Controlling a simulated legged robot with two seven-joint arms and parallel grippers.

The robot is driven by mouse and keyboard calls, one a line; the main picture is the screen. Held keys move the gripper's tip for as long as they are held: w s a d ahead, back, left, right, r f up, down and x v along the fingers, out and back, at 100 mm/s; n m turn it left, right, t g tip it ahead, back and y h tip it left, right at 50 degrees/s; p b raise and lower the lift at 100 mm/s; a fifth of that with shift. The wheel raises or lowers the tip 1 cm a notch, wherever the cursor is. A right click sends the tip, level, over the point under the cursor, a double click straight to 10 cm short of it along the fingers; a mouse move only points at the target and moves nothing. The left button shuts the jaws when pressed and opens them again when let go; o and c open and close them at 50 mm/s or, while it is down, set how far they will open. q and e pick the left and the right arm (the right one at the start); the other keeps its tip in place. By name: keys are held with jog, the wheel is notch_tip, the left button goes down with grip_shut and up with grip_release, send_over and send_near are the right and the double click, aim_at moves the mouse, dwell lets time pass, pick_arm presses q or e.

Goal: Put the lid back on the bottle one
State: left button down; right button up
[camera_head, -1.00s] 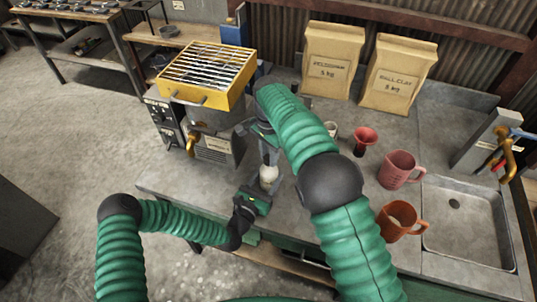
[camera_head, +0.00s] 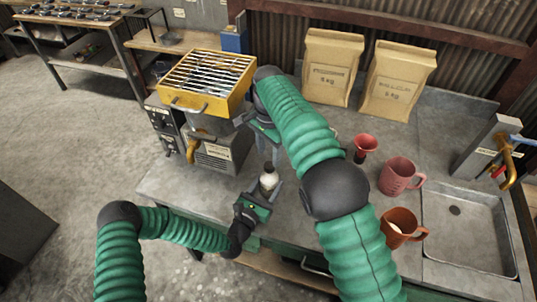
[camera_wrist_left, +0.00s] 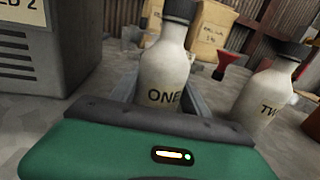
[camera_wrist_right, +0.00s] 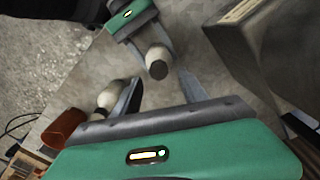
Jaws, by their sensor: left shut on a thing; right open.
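Bottle one is a white bottle (camera_head: 268,181) standing on the grey bench, with ONE printed on it in the left wrist view (camera_wrist_left: 166,70). Its neck carries a dark lid, seen from above in the right wrist view (camera_wrist_right: 158,70). My left gripper (camera_head: 266,190) is shut around the bottle's lower body. My right gripper (camera_head: 269,149) is open just above the bottle. In the right wrist view its spread fingers (camera_wrist_right: 158,84) are empty, with the lid beyond them. Whether the lid is fully seated cannot be told.
Bottle two (camera_wrist_left: 261,103), with a dark cap, stands beside bottle one; my right arm hides it from the head view. A furnace with a yellow grated top (camera_head: 206,82) is at the left. A red funnel (camera_head: 366,145), two mugs (camera_head: 399,174) and a sink (camera_head: 466,225) are right.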

aim_at(269, 165)
jog(key=shift+c, duration=0.4)
jog(key=n, duration=0.3)
jog(key=shift+r+n, duration=0.2)
jog(key=shift+n, duration=0.2)
jog(key=n, duration=0.3)
jog(key=r+n, duration=0.1)
jog(key=n, duration=0.2)
jog(key=shift+s+a, duration=0.1)
jog(key=n, duration=0.3)
jog(key=r+n, duration=0.1)
jog(key=n, duration=0.1)
jog(key=shift+r+n, duration=0.1)
jog(key=shift+n, duration=0.3)
jog(key=n, duration=0.2)
jog(key=r+n, duration=0.1)
jog(key=shift+n, duration=0.4)
jog(key=shift+f, duration=0.2)
notch_tip(269, 165, down, 8)
jog(key=shift+r, duration=0.1)
jog(key=shift+c, duration=0.5)
